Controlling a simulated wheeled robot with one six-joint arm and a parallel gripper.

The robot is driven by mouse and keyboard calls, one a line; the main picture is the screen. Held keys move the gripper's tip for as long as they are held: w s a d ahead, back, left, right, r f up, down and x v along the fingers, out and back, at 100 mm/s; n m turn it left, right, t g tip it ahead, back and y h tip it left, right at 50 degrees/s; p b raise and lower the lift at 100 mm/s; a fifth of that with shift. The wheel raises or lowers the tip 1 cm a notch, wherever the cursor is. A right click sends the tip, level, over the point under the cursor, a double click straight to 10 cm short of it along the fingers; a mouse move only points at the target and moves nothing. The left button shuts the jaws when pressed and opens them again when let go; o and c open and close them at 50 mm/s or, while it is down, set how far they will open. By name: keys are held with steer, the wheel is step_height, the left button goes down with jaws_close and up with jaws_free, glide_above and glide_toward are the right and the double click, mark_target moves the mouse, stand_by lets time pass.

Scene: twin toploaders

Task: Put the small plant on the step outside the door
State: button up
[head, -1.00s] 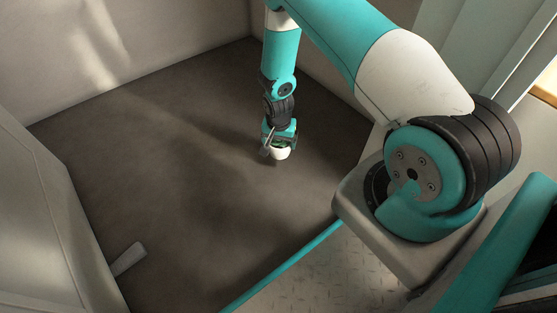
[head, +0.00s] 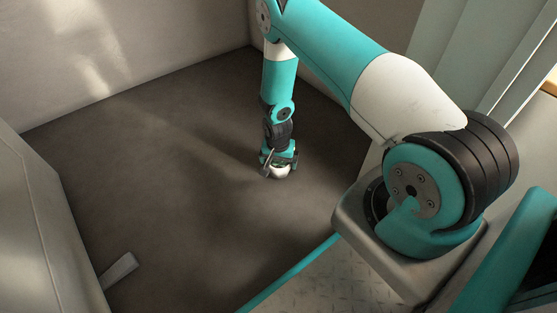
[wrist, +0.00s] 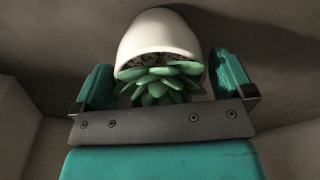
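The small plant is a green succulent in a white rounded pot (head: 279,172). In the head view it hangs low at the end of my arm over the dark floor. My gripper (head: 279,163) points down with the pot between its fingers. In the wrist view the pot (wrist: 160,38) sits between the two teal fingers, with the green leaves (wrist: 158,86) towards the palm. Whether the pot's base touches the floor cannot be told. I cannot make out a door or a distinct step.
A dark brown floor (head: 190,220) spreads clear around the plant. A pale wall (head: 150,50) stands behind, and a pale panel (head: 25,220) stands at the left. A short grey bar (head: 119,270) sticks out near its foot. Pale upright panels (head: 470,50) stand at the right.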

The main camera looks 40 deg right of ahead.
steer(key=r+p, duration=0.2)
steer(key=r, duration=0.2)
steer(key=r+p, duration=0.2)
steer(key=r, duration=0.2)
steer(key=a+r+p, duration=0.1)
steer(key=r+p, duration=0.2)
steer(key=r, duration=0.1)
steer(key=shift+s, duration=0.4)
steer(key=s+a+r+n+y, duration=0.1)
steer(key=a+r+n, duration=0.3)
steer(key=r, duration=0.5)
steer(key=s+a+r+n+y, duration=0.1)
steer(key=a+r, duration=0.5)
steer(key=r, duration=0.3)
steer(key=s+a+r+n+y, duration=0.1)
steer(key=s+a+r+n, duration=0.15)
steer(key=a+r, duration=0.45)
steer(key=s+a+r+n+y, duration=0.1)
steer(key=s+a+r+n, duration=0.1)
steer(key=s+r+n, duration=0.3)
steer(key=s+a+r+n+y, duration=0.1)
steer(key=s+r+n, duration=0.3)
steer(key=s+r, duration=0.6)
steer(key=s+a, duration=0.1)
steer(key=s, duration=0.2)
steer(key=shift+a+r+n+g, duration=0.15)
steer(key=shift+n+g, duration=0.2)
steer(key=shift+g, duration=0.05)
steer(key=shift+s+r, duration=0.1)
